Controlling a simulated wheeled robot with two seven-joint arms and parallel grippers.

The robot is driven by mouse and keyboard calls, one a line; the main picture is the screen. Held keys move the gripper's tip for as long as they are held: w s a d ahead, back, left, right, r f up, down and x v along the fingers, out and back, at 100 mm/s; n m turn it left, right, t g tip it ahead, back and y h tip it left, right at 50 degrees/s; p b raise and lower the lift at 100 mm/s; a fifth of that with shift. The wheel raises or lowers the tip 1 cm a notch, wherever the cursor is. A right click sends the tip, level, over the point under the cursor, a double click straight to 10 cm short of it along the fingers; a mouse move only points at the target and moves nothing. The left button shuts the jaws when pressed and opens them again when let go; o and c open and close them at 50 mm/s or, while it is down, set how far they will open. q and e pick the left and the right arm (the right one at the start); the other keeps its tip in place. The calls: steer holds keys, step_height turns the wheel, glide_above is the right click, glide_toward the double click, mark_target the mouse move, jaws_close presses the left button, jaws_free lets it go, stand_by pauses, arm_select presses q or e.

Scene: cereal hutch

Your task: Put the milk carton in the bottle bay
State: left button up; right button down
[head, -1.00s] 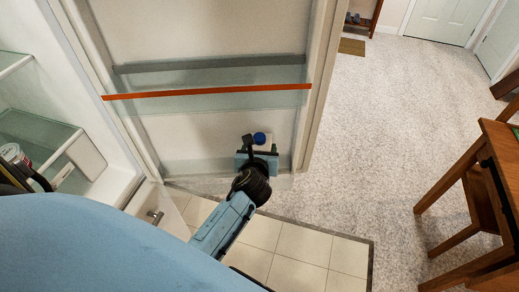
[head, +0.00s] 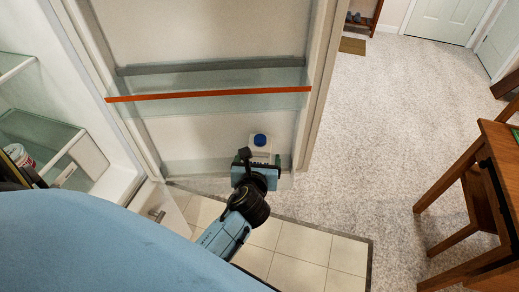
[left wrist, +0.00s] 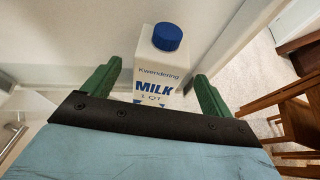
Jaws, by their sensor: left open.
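The milk carton (head: 260,149) is white with a blue cap. It stands upright at the low bottle bay (head: 190,168) of the open fridge door, towards the bay's right end. It seems to stand behind the bay's clear front wall, but its base is hidden by my gripper. My left gripper (head: 257,170) is open, just on the near side of the carton. In the left wrist view its green fingers (left wrist: 160,76) are spread on both sides of the carton (left wrist: 160,85), with gaps beside it. My right gripper is not in view.
A higher door shelf with an orange-red edge (head: 210,94) spans the door above the carton. Fridge shelves with a jar (head: 19,156) are at the left. A wooden table (head: 500,170) stands at the right. The carpet between is clear.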

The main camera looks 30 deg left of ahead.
arm_select(q)
steer(key=v, duration=0.6)
steer(key=shift+w, duration=0.1)
steer(key=s+d+f+n+g+h, duration=0.15)
steer(key=s+f+n, duration=0.25)
steer(key=f, duration=0.5)
steer(key=s+d+f+n+g+h, duration=0.1)
steer(key=s+f+n+g+h, duration=0.15)
steer(key=f, duration=0.55)
steer(key=s+d+f+n+g+h, duration=0.15)
steer(key=s+f+n, duration=0.25)
steer(key=f, duration=0.5)
steer(key=s+a+f+n+g, duration=0.2)
steer(key=s+f+n, duration=0.3)
steer(key=s, duration=0.3)
steer(key=s+a+f+n+g, duration=0.1)
steer(key=s+f+n+g, duration=0.1)
steer(key=s+f+n, duration=0.2)
steer(key=s+a+f+n+g, duration=0.2)
steer(key=s+f+n, duration=0.3)
steer(key=s+n, duration=0.4)
steer(key=s, duration=0.3)
steer(key=shift+s+a+f, duration=0.3)
steer(key=shift+s+a, duration=0.1)
